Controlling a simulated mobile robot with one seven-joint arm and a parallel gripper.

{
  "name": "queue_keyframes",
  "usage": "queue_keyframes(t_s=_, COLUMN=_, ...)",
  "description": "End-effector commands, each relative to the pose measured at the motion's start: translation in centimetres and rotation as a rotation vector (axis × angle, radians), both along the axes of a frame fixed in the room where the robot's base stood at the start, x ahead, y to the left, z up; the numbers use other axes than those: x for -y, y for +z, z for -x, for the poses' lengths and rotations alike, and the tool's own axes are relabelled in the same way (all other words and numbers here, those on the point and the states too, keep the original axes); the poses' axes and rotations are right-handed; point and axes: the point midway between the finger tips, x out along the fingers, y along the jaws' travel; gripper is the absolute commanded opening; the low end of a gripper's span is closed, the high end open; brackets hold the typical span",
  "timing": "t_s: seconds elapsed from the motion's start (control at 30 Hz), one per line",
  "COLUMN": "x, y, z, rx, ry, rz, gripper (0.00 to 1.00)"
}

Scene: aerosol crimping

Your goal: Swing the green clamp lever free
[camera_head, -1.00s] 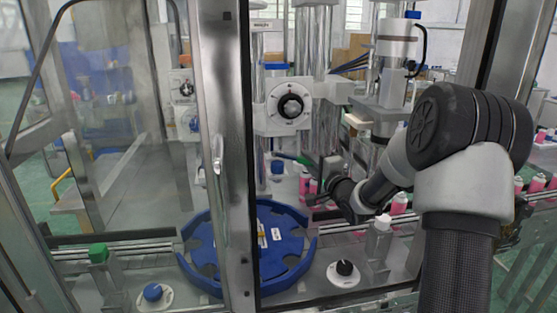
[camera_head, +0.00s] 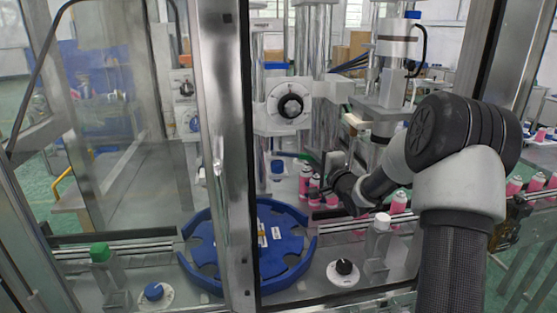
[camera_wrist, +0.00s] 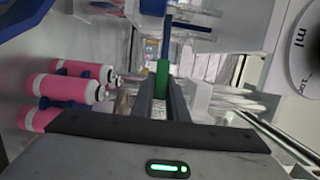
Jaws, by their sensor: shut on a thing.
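The green clamp lever (camera_wrist: 162,76) shows in the wrist view as a green block between the two dark fingers of my gripper (camera_wrist: 161,92). The fingers are shut on it. In the head view a thin green part (camera_head: 291,154), likely the same lever, lies beside the central column, just left of my gripper (camera_head: 322,172). My gripper is small and partly hidden there, and the lever's pivot cannot be made out.
Pink cans (camera_wrist: 68,88) lie close beside my gripper in the wrist view. A blue star-shaped turntable (camera_head: 290,250) sits in front. The metal door post (camera_head: 232,150) stands left of my arm. A round dial (camera_head: 290,106) is on the machine above.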

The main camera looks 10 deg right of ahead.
Motion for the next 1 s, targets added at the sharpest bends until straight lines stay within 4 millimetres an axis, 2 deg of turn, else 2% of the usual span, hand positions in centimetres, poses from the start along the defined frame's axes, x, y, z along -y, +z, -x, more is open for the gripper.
queue_keyframes(t_s=0.23, x=0.2, y=0.1, z=-0.2, rx=0.002, ry=-0.003, rz=0.001, gripper=0.01)
queue_keyframes(t_s=0.53, x=0.8, y=0.2, z=-1.9, rx=0.003, ry=-0.002, rz=0.000, gripper=0.01)
queue_keyframes(t_s=0.77, x=0.8, y=0.1, z=-2.1, rx=0.002, ry=-0.002, rz=0.001, gripper=0.01)
queue_keyframes(t_s=0.8, x=0.8, y=0.1, z=-2.1, rx=0.002, ry=-0.002, rz=0.001, gripper=0.15)
queue_keyframes(t_s=0.9, x=0.8, y=0.1, z=-2.1, rx=0.002, ry=-0.001, rz=0.001, gripper=0.32)
queue_keyframes(t_s=1.0, x=0.7, y=0.1, z=-2.0, rx=0.001, ry=-0.001, rz=0.001, gripper=0.34)
